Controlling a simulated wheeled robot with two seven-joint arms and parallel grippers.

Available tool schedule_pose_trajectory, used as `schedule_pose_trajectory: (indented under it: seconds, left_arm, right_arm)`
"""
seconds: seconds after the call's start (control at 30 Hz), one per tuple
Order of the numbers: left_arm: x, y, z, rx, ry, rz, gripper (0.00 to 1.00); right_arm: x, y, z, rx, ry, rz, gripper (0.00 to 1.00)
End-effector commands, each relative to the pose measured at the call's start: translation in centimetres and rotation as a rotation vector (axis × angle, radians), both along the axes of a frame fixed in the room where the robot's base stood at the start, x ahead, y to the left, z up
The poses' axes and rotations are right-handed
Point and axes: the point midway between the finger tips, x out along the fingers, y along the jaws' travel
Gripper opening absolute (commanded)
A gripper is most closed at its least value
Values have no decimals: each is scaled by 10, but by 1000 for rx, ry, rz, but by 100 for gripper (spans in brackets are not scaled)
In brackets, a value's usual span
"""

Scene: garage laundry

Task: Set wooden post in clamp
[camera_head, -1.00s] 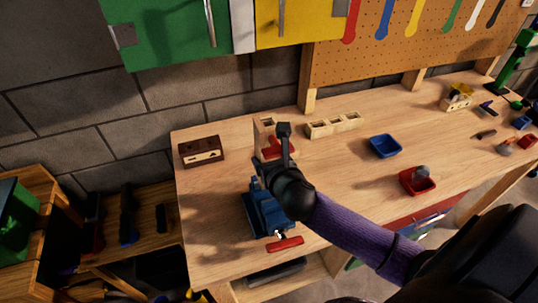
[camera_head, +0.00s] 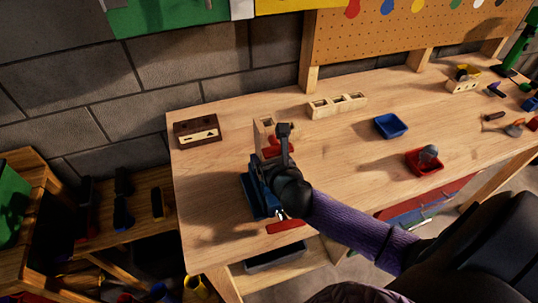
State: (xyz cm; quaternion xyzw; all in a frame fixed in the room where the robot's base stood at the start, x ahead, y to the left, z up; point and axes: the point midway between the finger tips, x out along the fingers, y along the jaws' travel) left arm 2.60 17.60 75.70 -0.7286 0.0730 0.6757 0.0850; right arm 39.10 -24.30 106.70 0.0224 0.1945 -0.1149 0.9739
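The wooden post (camera_head: 263,132) is a pale block with a dark hole near its top and stands upright. My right gripper (camera_head: 283,150), black on a purple arm, is against its right side and appears shut on it; the finger contact is partly hidden. A red part shows between post and gripper. The clamp is a blue vise (camera_head: 254,196) near the table's front edge, with a red handle (camera_head: 286,225). The post's lower end is at the vise's back top, and I cannot tell whether it is between the jaws. My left gripper is not in view.
On the wooden workbench (camera_head: 210,200) are a dark brown block (camera_head: 197,131), a pale holder with square holes (camera_head: 337,105), a blue tray (camera_head: 390,126) and a red tray (camera_head: 424,164). The bench left of the vise is clear. Tools lie at the far right.

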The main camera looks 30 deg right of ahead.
Motion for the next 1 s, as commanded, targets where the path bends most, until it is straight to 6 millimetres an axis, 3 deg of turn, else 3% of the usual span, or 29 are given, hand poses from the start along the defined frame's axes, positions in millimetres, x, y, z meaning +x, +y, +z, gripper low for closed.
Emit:
schedule_pose_trajectory:
  seconds: [0.2,0.23,0.33,0.67,1.0]
  left_arm:
    - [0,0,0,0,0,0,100]
    - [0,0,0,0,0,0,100]
    - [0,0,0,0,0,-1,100]
    - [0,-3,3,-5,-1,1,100]
    - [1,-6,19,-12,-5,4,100]
  right_arm:
    - [0,0,1,0,-2,0,0]
    - [0,0,1,0,-2,0,77]
    - [0,0,1,0,-2,0,98]
    - [-8,2,4,-1,1,0,100]
    - [-71,17,32,0,2,2,100]
